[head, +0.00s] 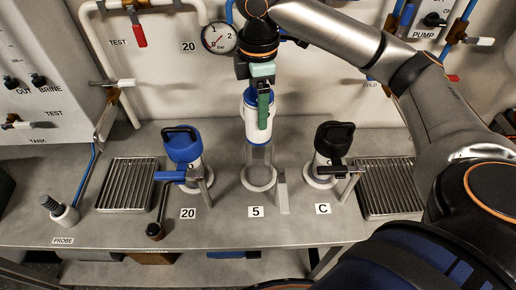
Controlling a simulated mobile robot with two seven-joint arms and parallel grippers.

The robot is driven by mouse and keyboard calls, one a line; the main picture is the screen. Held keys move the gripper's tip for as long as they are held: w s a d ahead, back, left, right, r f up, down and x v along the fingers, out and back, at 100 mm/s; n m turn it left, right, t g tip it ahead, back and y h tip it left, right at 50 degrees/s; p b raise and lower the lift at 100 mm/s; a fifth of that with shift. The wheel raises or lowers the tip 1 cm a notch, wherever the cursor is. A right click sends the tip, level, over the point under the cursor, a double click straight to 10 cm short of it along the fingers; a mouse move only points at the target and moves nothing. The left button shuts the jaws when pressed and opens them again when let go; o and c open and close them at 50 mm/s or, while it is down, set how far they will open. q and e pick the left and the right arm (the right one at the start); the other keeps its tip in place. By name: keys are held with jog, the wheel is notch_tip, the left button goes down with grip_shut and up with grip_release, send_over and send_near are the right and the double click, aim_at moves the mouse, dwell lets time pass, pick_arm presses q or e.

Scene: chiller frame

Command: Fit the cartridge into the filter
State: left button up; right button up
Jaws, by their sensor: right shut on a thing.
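My right gripper (264,100) comes down from above and is shut on the upper part of a white cartridge (251,126) with a blue top. The cartridge hangs roughly upright over the middle filter, a clear open housing (259,158) in a pale base ring behind the label "5". In this view the cartridge's lower end meets the top of the clear housing; I cannot tell whether it is above the mouth or just inside it. The green finger hides part of the cartridge. My left gripper is not in view.
A blue-capped housing (184,146) stands left at label "20", a black-capped one (333,145) right at "C". Drain grates (128,184) (391,186) flank them. A gauge (219,38) and pipes line the back wall. A probe (62,212) stands at the left. The bench front is mostly clear.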

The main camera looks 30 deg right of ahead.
aim_at(258, 139)
jog(key=shift+w+d, duration=0.1)
jog(key=shift+w, duration=0.1)
notch_tip(258, 139, down, 9)
jog(key=shift+f+b, duration=0.15)
jog(key=shift+b, duration=0.2)
jog(key=shift+f, duration=0.3)
jog(key=shift+f, duration=0.3)
jog(key=shift+f+p, duration=0.3)
jog(key=shift+p, duration=0.05)
jog(key=o, duration=1.5)
jog(key=shift+c, duration=0.2)
jog(key=shift+r, duration=0.15)
